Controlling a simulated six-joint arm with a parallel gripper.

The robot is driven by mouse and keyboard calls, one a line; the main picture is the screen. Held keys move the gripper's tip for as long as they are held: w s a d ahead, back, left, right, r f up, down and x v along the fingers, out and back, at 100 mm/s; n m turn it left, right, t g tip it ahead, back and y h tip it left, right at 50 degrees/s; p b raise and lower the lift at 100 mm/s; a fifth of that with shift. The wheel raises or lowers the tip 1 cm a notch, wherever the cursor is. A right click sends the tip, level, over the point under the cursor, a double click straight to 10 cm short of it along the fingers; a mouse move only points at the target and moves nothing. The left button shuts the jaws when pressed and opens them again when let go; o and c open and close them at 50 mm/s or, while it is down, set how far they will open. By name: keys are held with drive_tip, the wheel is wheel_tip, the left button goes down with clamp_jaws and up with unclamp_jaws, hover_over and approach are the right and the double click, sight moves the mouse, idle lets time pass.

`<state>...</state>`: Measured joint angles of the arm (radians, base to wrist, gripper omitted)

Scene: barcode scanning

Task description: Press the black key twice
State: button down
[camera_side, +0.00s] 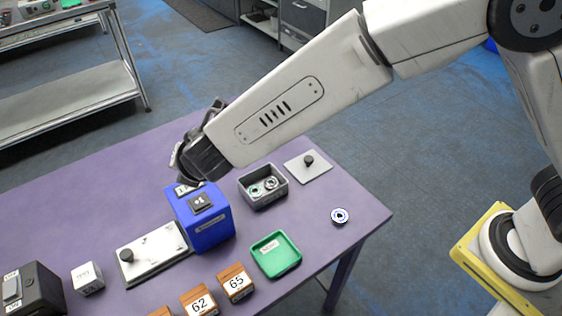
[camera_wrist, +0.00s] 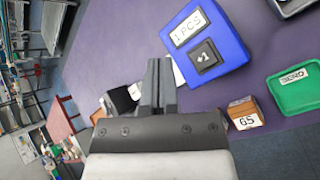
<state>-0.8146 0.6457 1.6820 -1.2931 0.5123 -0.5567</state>
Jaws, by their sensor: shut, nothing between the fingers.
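The black key (camera_side: 201,202) marked "+1" is set in the top of a blue box (camera_side: 209,228) on the purple table. In the wrist view the black key (camera_wrist: 207,58) sits beside a white "1 PCS" label (camera_wrist: 188,27) on the blue box (camera_wrist: 228,50). My gripper (camera_side: 184,166) is above and behind the blue box in the side view, apart from the key; its fingertips are hard to make out there. In the wrist view my gripper (camera_wrist: 158,66) is shut and empty, with its tips left of the key.
A white platform with a black knob (camera_side: 152,254) stands left of the blue box. A grey bin (camera_side: 263,200) with round parts and a green tray (camera_side: 275,266) are to the right. Orange blocks numbered 62 (camera_side: 199,303) and 65 (camera_side: 236,284) stand in front.

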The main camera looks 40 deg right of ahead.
sight(195, 198)
idle(0.5)
drive_tip(key=shift+f, duration=4.3)
drive_tip(key=shift+f, duration=0.9)
drive_tip(key=shift+r, duration=0.9)
drive_tip(key=shift+r, duration=2.5)
